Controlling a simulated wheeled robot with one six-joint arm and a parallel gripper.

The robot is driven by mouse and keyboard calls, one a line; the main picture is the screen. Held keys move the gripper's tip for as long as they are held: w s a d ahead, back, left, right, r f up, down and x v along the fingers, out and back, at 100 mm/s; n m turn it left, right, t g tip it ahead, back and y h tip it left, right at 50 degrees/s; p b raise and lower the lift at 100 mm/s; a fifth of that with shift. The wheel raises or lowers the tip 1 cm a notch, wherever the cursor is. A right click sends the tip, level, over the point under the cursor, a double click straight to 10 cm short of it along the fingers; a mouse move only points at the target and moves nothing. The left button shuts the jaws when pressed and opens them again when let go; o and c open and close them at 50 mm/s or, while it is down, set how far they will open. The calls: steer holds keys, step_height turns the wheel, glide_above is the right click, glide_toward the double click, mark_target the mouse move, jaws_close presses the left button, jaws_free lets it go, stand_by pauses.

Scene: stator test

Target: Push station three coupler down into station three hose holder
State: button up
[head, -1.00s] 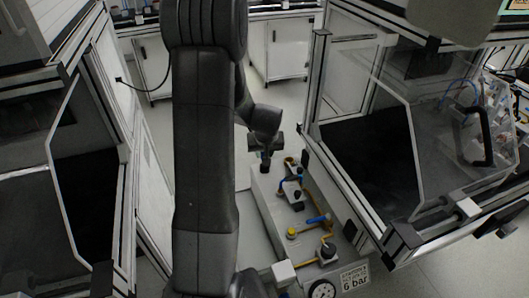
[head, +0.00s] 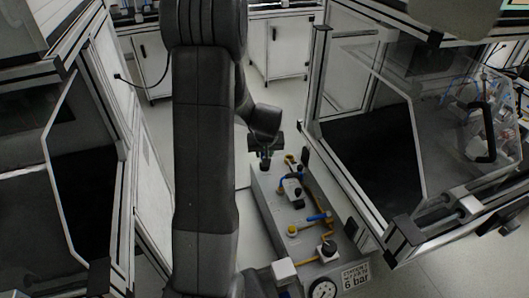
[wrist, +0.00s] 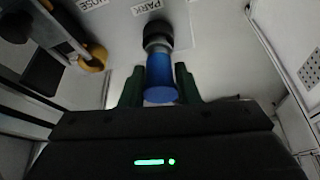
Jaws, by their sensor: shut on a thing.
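In the wrist view, the blue coupler (wrist: 160,74) stands between the green fingers of my gripper (wrist: 159,88), which is shut on it. A grey collar joins its far end to a black round part (wrist: 157,34), likely the hose holder, beside a "PARK" label. I cannot tell how deep the coupler sits in it. In the head view, my gripper (head: 265,153) is over the far left end of the grey panel (head: 268,205), with a dark part at its tip; the blue coupler is not clear there.
A yellow and black fitting (wrist: 88,55) is near a label at the wrist view's upper left. The panel carries blue and yellow valves (head: 318,218), a pressure gauge (head: 322,290) and a "6 bar" sign (head: 356,278). A glazed machine frame (head: 370,150) stands close on the right.

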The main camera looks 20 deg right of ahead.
steer(key=shift+f+b, duration=0.3)
steer(key=shift+f, duration=0.05)
steer(key=o, duration=1.1)
steer(key=shift+r, duration=0.1)
steer(key=v, duration=1.3)
steer(key=shift+r, duration=0.3)
steer(key=shift+a+f, duration=0.1)
steer(key=x, duration=1.3)
steer(key=shift+f, duration=0.3)
steer(key=shift+r, duration=0.15)
